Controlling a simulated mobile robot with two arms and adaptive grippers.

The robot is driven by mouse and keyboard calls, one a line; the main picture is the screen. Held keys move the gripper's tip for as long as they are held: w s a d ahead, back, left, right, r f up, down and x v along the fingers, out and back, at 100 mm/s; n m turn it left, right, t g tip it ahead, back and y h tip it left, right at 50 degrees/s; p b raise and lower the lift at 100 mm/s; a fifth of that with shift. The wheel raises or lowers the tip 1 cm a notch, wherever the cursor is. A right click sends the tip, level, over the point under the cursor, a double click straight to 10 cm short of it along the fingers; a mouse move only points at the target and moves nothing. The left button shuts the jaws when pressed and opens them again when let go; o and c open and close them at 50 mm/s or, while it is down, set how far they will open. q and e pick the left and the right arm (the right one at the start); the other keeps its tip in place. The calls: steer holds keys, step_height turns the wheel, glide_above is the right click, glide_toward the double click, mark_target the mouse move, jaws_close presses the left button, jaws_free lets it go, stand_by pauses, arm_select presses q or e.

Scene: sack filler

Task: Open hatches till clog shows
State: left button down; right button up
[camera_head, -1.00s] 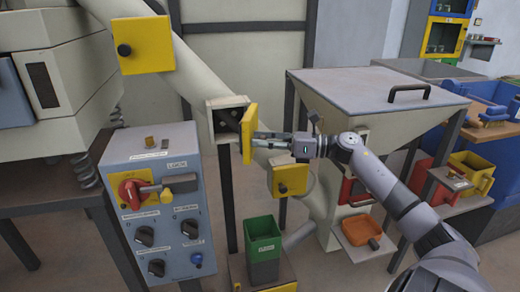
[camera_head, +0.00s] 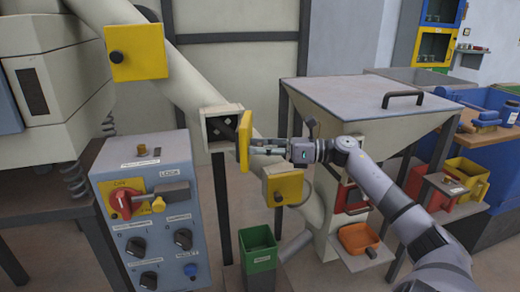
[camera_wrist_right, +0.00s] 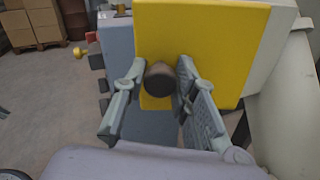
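A sloping beige chute (camera_head: 188,88) carries several yellow hatches. The upper hatch (camera_head: 150,50) lies flat on the chute, shut, with a black knob. The middle hatch (camera_head: 246,140) stands swung out to the right of its square opening (camera_head: 221,128), whose inside is dark with small marks; I cannot tell whether a clog is there. The lower hatch (camera_head: 285,188) looks shut. My right gripper (camera_head: 256,146) is at the middle hatch's knob side. In the wrist view its fingers stand either side of the dark knob (camera_wrist_right: 160,79), with slight gaps. My left gripper is out of view.
A control box (camera_head: 150,215) with a red switch and black knobs stands at the left front. A green bin (camera_head: 258,248) is below the chute. A lidded hopper (camera_head: 350,100) and an orange tray (camera_head: 358,238) stand at the right, close to my right arm.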

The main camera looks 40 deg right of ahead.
steer(key=o, duration=0.3)
steer(key=shift+o, duration=0.2)
steer(key=v, duration=1.2)
steer(key=shift+c, duration=0.3)
